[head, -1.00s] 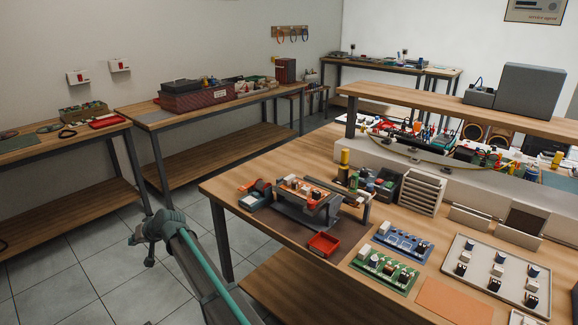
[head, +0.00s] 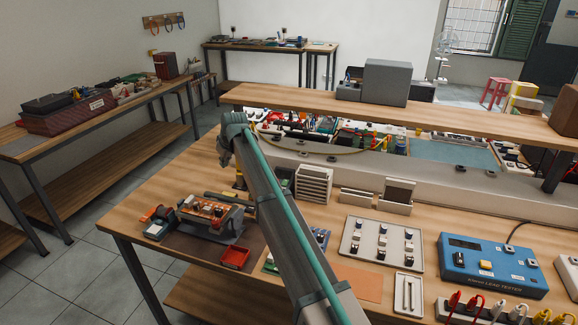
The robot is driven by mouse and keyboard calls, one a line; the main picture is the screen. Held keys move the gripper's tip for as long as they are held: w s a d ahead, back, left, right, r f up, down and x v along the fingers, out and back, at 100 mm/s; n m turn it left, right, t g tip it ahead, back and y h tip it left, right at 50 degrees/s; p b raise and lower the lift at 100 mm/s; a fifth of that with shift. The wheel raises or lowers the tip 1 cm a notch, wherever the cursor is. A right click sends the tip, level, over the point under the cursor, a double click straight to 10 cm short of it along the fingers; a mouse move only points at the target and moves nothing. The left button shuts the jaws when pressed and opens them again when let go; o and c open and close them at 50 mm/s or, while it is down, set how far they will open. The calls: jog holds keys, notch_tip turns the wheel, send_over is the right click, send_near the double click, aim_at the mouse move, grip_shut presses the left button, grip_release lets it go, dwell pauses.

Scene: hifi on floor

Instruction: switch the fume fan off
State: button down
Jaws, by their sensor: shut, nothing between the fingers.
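I cannot pick out a fume fan or its switch with certainty. A large grey box (head: 386,82) stands on the raised shelf (head: 300,103) of the near bench, with a smaller dark unit (head: 353,76) beside it; I cannot tell whether either is the fan. No gripper fingers can be made out. The two white wall boxes with red switches are outside the current view.
The near bench holds an orange-topped fixture (head: 205,212), a red tray (head: 235,257), a grey component tray (head: 353,240) and a blue tester (head: 490,265) with leads in front. A side bench (head: 90,118) stands left. Tiled floor is open between the benches.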

aim_at(287, 181)
jog(key=w+d+r+n+g+h+p, duration=0.1)
jog(key=d+r+n+h+p, duration=0.1)
jog(key=d, duration=0.9)
jog(key=w+d+r+n+g+h+p, duration=0.1)
jog(key=d+r+n+g+h+p, duration=0.1)
jog(key=d, duration=0.9)
jog(key=shift+w+r+p, duration=0.2)
jog(key=shift+r+p, duration=0.1)
jog(key=shift+r, duration=0.6)
jog(key=shift+a, duration=0.1)
jog(key=f+p, duration=0.1)
jog(key=f, duration=0.3)
jog(key=w+f+p, duration=0.1)
jog(key=f+p, duration=0.1)
jog(key=f, duration=0.3)
jog(key=f+p, duration=0.1)
jog(key=f, duration=0.4)
jog(key=shift+w+d+p, duration=0.2)
jog(key=shift+w+p, duration=0.15)
jog(key=shift+p, duration=0.05)
